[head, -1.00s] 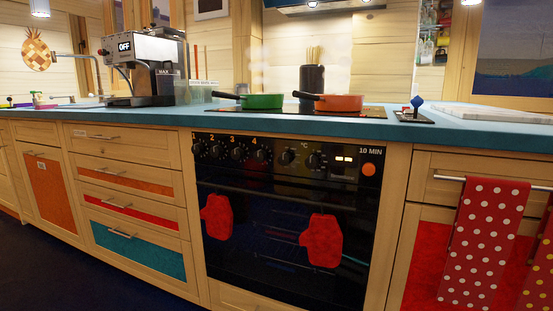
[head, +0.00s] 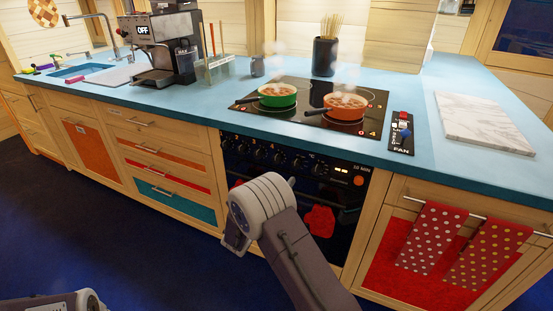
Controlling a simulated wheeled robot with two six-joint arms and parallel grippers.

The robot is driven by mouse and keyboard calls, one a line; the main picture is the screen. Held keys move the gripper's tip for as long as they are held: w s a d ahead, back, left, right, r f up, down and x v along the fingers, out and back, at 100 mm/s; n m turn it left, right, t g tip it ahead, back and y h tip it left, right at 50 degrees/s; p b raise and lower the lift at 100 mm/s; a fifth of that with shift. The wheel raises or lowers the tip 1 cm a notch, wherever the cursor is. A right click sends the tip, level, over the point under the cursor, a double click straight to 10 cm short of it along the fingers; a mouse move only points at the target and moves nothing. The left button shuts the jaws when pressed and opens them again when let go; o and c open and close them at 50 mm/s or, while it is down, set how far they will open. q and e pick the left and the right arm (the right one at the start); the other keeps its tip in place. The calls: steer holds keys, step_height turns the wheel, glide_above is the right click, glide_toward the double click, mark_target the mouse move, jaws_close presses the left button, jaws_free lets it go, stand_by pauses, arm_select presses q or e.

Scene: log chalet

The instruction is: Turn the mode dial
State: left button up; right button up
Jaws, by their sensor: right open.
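The black oven's control panel (head: 284,158) holds a row of dark dials below the counter edge. Which one is the mode dial I cannot tell; a dial (head: 294,163) sits near the °C mark, left of a lit display. My right gripper (head: 233,242) is in front of the oven's left side, below the panel and apart from the dials. It is open, with no object seen in it, and its fingers are small and partly hidden by my wrist. Part of my left arm's end shows at the bottom left edge; its fingers are not clear.
A green pot (head: 277,99) and an orange pot (head: 345,114) steam on the hob (head: 301,111). A slider panel marked PAN (head: 400,141) and a marble board (head: 484,121) lie to the right. Red mitts (head: 318,220) hang on the oven door. Dotted towels (head: 431,238) hang at right.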

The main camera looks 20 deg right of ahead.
mark_target(295, 166)
steer(key=b+x, duration=0.1)
steer(key=x, duration=0.8)
steer(key=shift+d+f+b, duration=0.1)
steer(key=shift+d+b, duration=0.05)
steer(key=shift+b, duration=0.2)
jaws_close()
steer(key=shift+s+f+m+b, duration=0.1)
steer(key=shift+f+m+b, duration=0.05)
steer(key=shift+m+b, duration=1)
steer(key=m+b, duration=0.5)
steer(key=b, duration=0.2)
steer(key=m+b, duration=0.5)
steer(key=b, duration=0.2)
steer(key=shift+s+d+f+y, duration=0.1)
steer(key=shift+f+y, duration=0.05)
steer(key=shift+y, duration=0.15)
steer(key=shift+r+m+b, duration=0.3)
steer(key=shift+m+b, duration=0.65)
steer(key=shift+b, duration=0.45)
